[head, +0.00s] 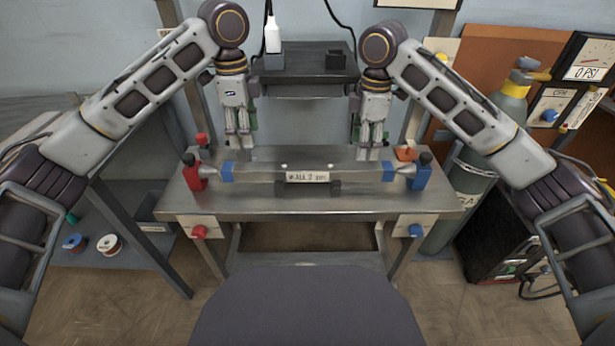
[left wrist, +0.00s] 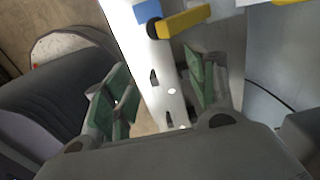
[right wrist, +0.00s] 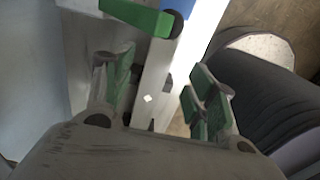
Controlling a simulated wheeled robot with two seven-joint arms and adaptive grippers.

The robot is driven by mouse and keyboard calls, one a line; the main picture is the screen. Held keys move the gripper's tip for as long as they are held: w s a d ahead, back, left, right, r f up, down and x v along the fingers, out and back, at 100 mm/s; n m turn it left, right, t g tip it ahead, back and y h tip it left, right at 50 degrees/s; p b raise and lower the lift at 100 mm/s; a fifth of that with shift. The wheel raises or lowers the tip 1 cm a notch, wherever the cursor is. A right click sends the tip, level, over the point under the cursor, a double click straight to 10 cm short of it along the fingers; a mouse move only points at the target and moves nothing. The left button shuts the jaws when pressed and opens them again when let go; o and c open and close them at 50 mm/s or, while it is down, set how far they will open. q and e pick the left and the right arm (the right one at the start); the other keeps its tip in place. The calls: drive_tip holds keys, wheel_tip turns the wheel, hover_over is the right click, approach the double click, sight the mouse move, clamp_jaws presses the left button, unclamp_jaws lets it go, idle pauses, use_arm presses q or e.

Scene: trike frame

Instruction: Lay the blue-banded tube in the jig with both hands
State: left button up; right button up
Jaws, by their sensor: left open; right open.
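The blue-banded tube (head: 265,174) lies level across the bench in the head view, with a blue band near each end. It spans between a red end block (head: 192,176) and a blue end block (head: 421,174) of the jig. Whether it is fully seated I cannot tell. My left gripper (head: 239,139) and right gripper (head: 371,139) hang open and empty, pointing down near the tube's left and right parts. In the left wrist view a pale bar, likely the tube, passes between the open fingers (left wrist: 160,90). In the right wrist view a similar bar runs between the open fingers (right wrist: 160,88).
A label (head: 307,177) reading "WALL 2 mm" is at the bench middle. The steel bench top (head: 320,203) is clear in front. An orange item (head: 405,153) lies behind the blue block. A gas cylinder (head: 457,200) stands at the right. A dark shelf (head: 305,62) is behind.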

drive_tip(key=shift+r, duration=1.65)
drive_tip(key=shift+r, duration=0.15)
wheel_tip(320, 180, up, 9)
drive_tip(key=p, duration=0.9)
drive_tip(key=shift+r+p, duration=0.4)
drive_tip(key=shift+p, duration=0.15)
drive_tip(key=shift+f, duration=0.1)
